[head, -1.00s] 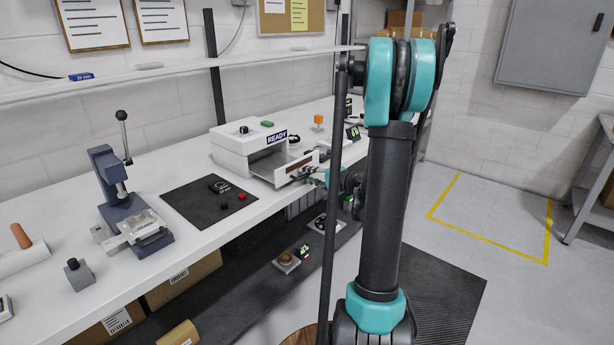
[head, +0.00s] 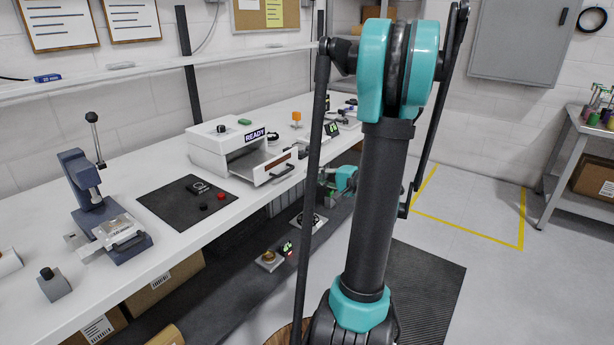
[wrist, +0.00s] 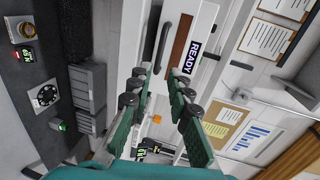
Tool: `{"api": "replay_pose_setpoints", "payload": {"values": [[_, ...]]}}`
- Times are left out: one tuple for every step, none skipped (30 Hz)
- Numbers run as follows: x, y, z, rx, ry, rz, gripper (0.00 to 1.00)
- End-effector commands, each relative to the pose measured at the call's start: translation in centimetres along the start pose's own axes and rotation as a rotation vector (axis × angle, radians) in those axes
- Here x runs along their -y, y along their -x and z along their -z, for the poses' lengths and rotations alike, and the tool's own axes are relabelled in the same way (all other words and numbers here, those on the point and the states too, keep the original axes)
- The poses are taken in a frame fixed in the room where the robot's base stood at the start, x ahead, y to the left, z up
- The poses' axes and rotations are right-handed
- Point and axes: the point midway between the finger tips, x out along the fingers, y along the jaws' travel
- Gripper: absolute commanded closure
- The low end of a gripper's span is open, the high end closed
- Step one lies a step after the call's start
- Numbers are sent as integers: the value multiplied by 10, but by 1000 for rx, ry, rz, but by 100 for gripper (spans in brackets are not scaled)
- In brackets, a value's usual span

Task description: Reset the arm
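My gripper (wrist: 158,76) shows in the wrist view with its two dark green fingers apart and nothing between them. In the head view my gripper (head: 323,184) is small and partly hidden behind my own arm, beside the bench's front edge. The white machine labelled READY (head: 222,150) stands on the bench to its left. The machine's front handle (head: 282,172) is apart from my gripper. In the wrist view the handle (wrist: 163,47) lies beyond the fingertips.
The white bench (head: 160,180) carries a blue lever press (head: 95,205) and a black mat (head: 165,205). A dark lower shelf (head: 235,275) holds small devices. A grey cart (head: 585,150) stands at the right. The floor by the yellow line (head: 465,235) is clear.

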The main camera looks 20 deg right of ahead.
Motion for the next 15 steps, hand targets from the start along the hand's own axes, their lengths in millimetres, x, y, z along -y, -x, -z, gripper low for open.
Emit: {"api": "replay_pose_setpoints", "payload": {"values": [[0, 1, 0, 0, 0, 0, 81], [0, 2, 0, 0, 0, 0, 81], [0, 2, 0, 0, 0, 0, 81], [0, 2, 0, 0, 0, 0, 81], [0, 2, 0, 0, 0, 0, 81], [0, 2, 0, 0, 0, 0, 81], [0, 1, 0, 0, 0, 0, 81], [0, 1, 0, 0, 0, 0, 81], [0, 1, 0, 0, 0, 0, 81], [0, 1, 0, 0, 0, 0, 81], [0, 1, 0, 0, 0, 0, 81], [0, 1, 0, 0, 0, 0, 81], [0, 1, 0, 0, 0, 0, 81], [0, 1, -1, 1, 1, -2, 81], [-1, 0, -3, 5, 4, -10, 81]]}}
